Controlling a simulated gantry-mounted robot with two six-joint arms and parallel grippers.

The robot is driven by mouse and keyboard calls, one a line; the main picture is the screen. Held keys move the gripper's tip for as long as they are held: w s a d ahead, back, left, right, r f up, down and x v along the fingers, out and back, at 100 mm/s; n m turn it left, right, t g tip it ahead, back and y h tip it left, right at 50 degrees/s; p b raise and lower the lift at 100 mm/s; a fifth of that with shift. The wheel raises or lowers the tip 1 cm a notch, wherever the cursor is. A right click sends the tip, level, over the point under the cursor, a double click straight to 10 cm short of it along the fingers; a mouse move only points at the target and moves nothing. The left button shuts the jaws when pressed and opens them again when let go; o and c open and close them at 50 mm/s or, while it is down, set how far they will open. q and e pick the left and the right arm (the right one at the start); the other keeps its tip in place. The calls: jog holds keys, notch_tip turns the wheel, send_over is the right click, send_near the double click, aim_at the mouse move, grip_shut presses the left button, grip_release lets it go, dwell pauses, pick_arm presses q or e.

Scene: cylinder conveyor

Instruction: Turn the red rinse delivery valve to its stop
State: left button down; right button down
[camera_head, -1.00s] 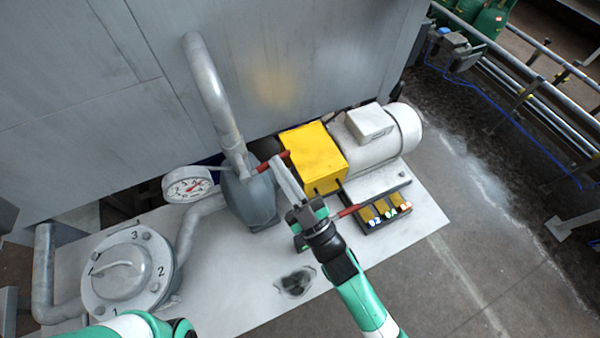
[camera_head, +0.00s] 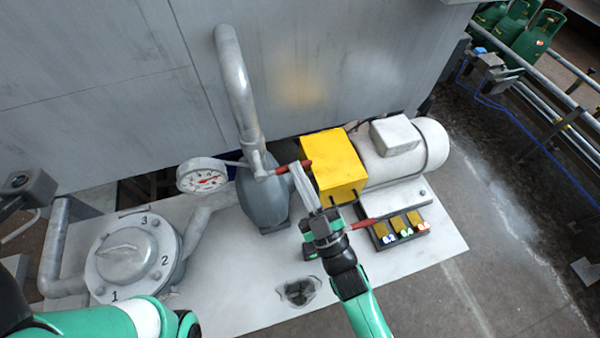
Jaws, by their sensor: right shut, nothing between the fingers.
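A short red valve handle (camera_head: 281,170) sits at the top of the grey pump, beside the upright pipe. My right gripper (camera_head: 298,171) is shut, with its long grey fingers reaching up to this handle and overlapping it in the picture. I cannot tell whether they touch it. A second red bar (camera_head: 365,222) shows beside the gripper body, near the small black tray. My left arm (camera_head: 95,322) crosses the bottom left corner; its gripper is not seen.
A yellow box (camera_head: 333,162) and white motor (camera_head: 405,150) stand right of the fingers. A gauge (camera_head: 203,176) and a numbered round dial (camera_head: 128,255) are on the left. A black tray (camera_head: 398,236) with several yellow blocks lies right.

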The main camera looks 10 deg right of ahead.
notch_tip(320, 180, up, 4)
jog(key=p, duration=0.4)
jog(key=a+b+v, duration=0.1)
jog(key=v, duration=0.9)
jog(key=shift+s+a+f+b, duration=0.2)
jog(key=shift+s+a+b, duration=0.1)
jog(key=shift+s+b, duration=0.15)
